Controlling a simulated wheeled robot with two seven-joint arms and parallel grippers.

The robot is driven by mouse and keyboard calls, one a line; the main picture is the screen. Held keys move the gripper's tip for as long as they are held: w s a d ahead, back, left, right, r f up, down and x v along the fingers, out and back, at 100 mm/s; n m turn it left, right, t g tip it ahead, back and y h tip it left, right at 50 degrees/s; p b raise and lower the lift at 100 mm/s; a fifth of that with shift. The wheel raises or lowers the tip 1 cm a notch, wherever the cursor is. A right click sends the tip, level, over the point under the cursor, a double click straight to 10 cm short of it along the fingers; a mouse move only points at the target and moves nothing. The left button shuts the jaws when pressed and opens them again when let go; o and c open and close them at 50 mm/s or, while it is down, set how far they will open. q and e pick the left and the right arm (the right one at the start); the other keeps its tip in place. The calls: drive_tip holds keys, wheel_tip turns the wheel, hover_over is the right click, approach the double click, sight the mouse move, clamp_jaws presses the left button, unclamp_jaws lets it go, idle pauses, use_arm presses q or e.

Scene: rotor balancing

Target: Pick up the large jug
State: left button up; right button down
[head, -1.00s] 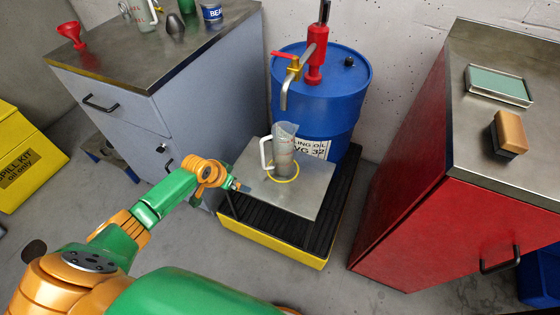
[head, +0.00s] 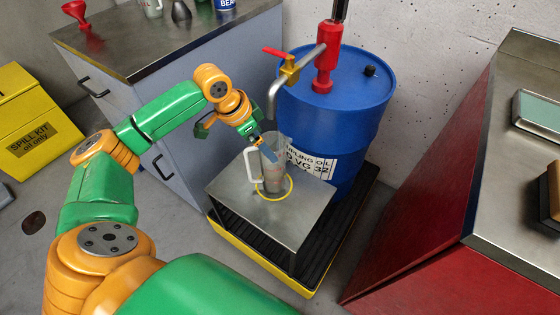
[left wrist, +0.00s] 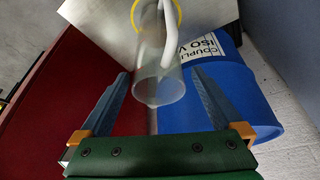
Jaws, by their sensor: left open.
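The large jug (head: 273,174) is a clear, tall vessel with a white handle on its left. It stands upright inside a yellow ring (head: 287,193) on a metal stand (head: 310,204), below the drum's tap. It also shows in the left wrist view (left wrist: 160,85), with its rim toward the camera. My left gripper (head: 270,152) is at the jug's upper part in the head view. In the left wrist view its blue-grey fingers (left wrist: 160,92) are open and spread to either side of the jug's rim, with gaps visible. My right gripper is not in view.
A blue oil drum (head: 335,110) with a red pump (head: 325,65) and a spout (head: 272,100) stands close behind the jug. A grey cabinet (head: 185,75) is at left, a red cabinet (head: 430,240) at right. A yellow-edged spill pallet (head: 265,268) lies under the stand.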

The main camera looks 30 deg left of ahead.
sight(266, 166)
use_arm(q)
drive_tip(key=b+x, duration=0.1)
drive_tip(key=x, duration=0.5)
drive_tip(key=shift+s+f, duration=0.2)
drive_tip(key=shift+f, duration=0.15)
drive_tip(key=shift+r, duration=0.1)
clamp_jaws()
